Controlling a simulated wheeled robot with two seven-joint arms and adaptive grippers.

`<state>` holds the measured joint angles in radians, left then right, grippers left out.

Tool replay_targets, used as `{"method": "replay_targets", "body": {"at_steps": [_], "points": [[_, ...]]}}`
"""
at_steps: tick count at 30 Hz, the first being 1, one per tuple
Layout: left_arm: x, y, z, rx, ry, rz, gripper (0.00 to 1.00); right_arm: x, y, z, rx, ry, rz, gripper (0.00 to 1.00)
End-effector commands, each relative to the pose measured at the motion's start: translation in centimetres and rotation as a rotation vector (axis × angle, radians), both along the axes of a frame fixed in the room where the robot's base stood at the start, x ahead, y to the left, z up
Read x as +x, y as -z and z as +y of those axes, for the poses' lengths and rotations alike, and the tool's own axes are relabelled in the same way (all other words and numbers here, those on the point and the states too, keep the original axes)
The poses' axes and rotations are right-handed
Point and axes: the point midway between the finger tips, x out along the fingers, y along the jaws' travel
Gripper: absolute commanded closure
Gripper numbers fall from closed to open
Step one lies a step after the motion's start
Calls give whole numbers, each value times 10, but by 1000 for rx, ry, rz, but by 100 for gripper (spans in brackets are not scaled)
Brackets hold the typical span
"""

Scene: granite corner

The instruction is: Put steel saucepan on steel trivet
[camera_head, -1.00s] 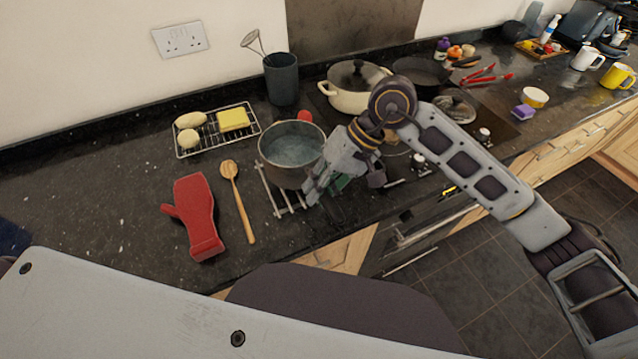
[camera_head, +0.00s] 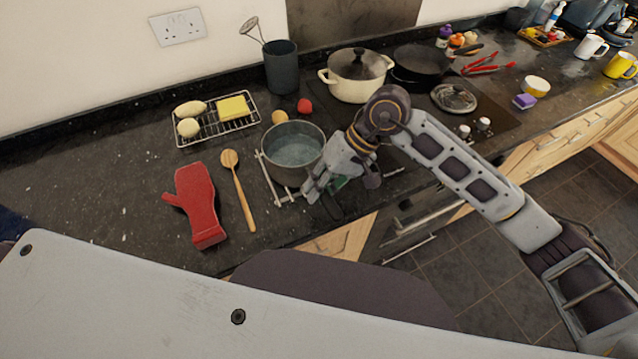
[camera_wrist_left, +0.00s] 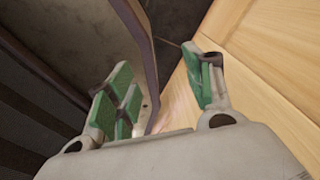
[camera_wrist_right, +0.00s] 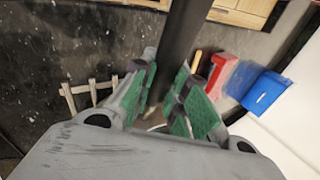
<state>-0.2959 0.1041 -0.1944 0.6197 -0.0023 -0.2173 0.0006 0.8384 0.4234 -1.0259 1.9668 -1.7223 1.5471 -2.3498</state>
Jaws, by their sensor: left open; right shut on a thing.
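The steel saucepan (camera_head: 293,152), with bluish contents, is upright over the steel trivet (camera_head: 266,180). Its body hides most of the trivet; bars show at its left and front. I cannot tell whether its base touches the bars. My right gripper (camera_head: 318,190) is at the saucepan's front right side. In the right wrist view this gripper (camera_wrist_right: 165,88) is shut on the saucepan's dark handle (camera_wrist_right: 182,40), and trivet bars (camera_wrist_right: 88,92) show to the left. My left gripper (camera_wrist_left: 165,85) is open and empty by pale wooden panels, outside the head view.
A wooden spoon (camera_head: 239,190) and red oven mitt (camera_head: 200,205) lie left of the trivet. A wire rack (camera_head: 215,125) holds food behind them. A cream pot (camera_head: 356,82) stands on the hob behind my right arm. Counter at the far left is clear.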

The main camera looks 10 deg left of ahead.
Motion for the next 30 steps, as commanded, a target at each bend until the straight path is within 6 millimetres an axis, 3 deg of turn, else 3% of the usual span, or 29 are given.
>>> {"method": "replay_targets", "body": {"at_steps": [8, 9, 14, 30], "points": [[1, 2, 0, 0, 0, 0, 48, 1, -2, 1, 8, -1, -6, 100], [1, 2, 0, 1, 0, -1, 48, 0, 1, 0, 0, 0, 0, 82], [5, 1, 0, 0, 0, -5, 48, 0, 0, 0, 0, 0, 0, 63], [6, 0, 2, 2, -1, -7, 48, 2, -4, -2, 1, 1, -1, 63]]}}
